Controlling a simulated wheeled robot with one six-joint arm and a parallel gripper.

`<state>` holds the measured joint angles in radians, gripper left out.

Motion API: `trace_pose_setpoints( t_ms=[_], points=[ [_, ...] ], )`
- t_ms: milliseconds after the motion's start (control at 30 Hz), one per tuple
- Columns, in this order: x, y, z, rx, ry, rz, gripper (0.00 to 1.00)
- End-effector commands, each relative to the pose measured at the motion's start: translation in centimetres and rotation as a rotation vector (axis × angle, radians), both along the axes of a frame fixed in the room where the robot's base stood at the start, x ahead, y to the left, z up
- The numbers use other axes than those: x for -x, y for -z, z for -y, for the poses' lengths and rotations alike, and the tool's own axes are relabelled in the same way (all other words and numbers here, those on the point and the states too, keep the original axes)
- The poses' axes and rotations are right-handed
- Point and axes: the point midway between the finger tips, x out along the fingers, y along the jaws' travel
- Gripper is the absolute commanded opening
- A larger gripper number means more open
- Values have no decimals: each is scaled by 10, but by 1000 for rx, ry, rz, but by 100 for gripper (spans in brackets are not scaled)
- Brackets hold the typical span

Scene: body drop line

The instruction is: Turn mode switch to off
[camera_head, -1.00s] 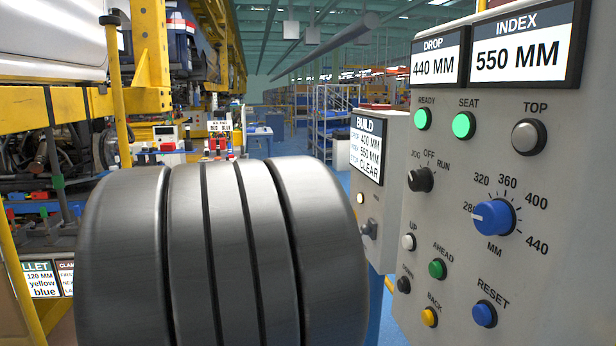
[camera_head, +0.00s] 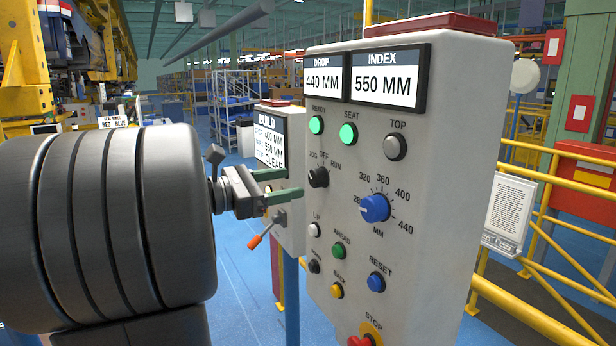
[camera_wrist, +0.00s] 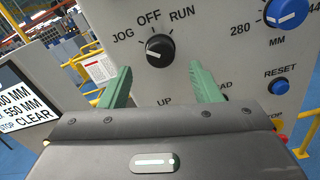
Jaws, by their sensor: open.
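The mode switch (camera_head: 318,177) is a black round knob on the grey control panel (camera_head: 420,260), labelled JOG, OFF and RUN. It also shows in the wrist view (camera_wrist: 160,50), where its white mark sits on the left, JOG side rather than up at OFF. My gripper (camera_head: 295,182) has two green fingers, open and empty, pointing at the panel just left of the knob in the head view. In the wrist view my gripper (camera_wrist: 161,80) has its fingertips on either side of and below the knob, apart from it. Nothing hides the knob.
Close by are the blue MM dial (camera_head: 375,208), the UP button (camera_head: 314,230), the green AHEAD button (camera_head: 338,251) and the red STOP button (camera_head: 362,341). A BUILD sign box (camera_head: 290,190) stands behind my gripper. Yellow railings (camera_head: 560,184) run to the right.

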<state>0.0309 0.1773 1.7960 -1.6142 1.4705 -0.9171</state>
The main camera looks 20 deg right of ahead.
Motion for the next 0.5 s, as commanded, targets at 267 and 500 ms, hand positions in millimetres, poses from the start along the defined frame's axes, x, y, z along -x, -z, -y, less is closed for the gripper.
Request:
trace_pose_setpoints(
  t_ms=[267,500],
  points=[
    [-3,-1,40,0,3,-1,57],
    [-4,0,57,-1,2,1,57]
  ],
)
